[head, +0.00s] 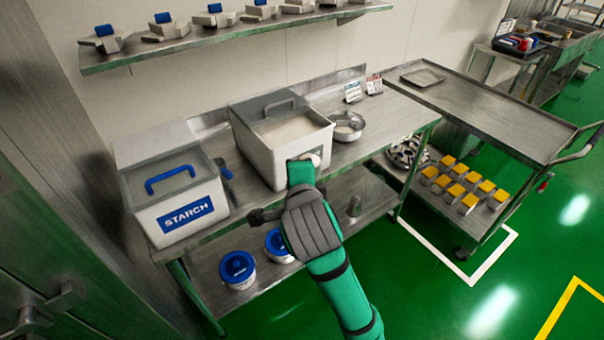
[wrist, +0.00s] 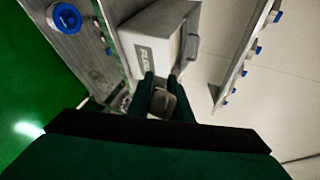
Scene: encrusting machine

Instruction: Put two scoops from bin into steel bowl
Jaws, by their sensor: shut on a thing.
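The bin (head: 264,160) stands on the steel table with its top open at the front, and pale powder shows inside. The same bin, with a partly hidden label, shows in the wrist view (wrist: 147,40). The steel bowl (head: 357,123) stands just right of the bin with pale contents. My gripper (head: 304,167) is in front of the bin's front wall, below the rim. In the wrist view it is shut on a small pale and grey thing, which looks like the scoop (wrist: 163,102). Its shape is mostly hidden, and whether it holds powder cannot be told.
A closed starch bin (head: 185,215) stands to the left, with a small blue thing (head: 225,171) beside it. Two small cards (head: 353,92) stand behind the bowl. Blue-lidded tubs (head: 237,268) are on the lower shelf. A wall shelf (head: 230,30) runs above. The table right of the bowl is clear.

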